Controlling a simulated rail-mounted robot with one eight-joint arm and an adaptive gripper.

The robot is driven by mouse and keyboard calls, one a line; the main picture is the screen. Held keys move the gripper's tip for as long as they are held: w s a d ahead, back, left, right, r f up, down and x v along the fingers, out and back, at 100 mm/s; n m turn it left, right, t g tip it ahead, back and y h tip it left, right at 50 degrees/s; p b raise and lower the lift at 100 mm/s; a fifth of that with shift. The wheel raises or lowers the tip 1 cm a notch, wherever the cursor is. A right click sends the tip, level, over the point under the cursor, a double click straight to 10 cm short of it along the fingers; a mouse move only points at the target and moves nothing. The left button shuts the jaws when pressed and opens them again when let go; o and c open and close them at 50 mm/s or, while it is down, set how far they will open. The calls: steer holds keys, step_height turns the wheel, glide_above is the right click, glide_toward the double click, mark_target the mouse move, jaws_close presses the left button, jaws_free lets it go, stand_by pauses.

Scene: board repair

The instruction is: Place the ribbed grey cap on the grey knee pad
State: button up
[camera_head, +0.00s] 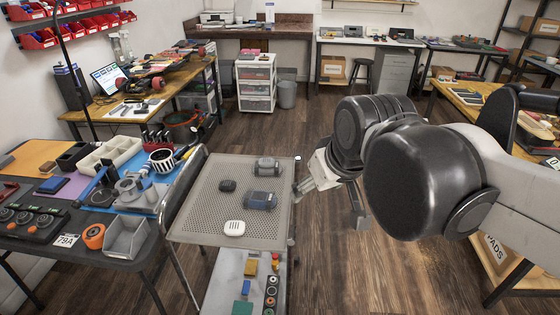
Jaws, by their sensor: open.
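A small dark grey round piece (227,185), which looks like the ribbed cap, lies on the left part of the perforated cart top (205,215). Its ribs are too small to make out clearly. A grey padded piece (267,165), which looks like the grey knee pad, lies near the back of the same top. Nothing is seen resting on it. My gripper (329,204) is open and empty, just off the cart's right edge, to the right of both pieces.
A dark blue padded piece (260,200) and a white slotted piece (234,228) also lie on the cart top. The lower shelf (222,285) holds several small items. A crowded workbench (100,262) stands close on the left. Wooden floor is clear behind the cart.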

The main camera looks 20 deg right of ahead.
steer(key=s+f+m, duration=0.1)
steer(key=s+f, duration=0.3)
steer(key=s, duration=0.1)
steer(key=shift+s+m+t, duration=0.15)
steer(key=shift+m+t, duration=0.15)
steer(key=shift+t, duration=0.1)
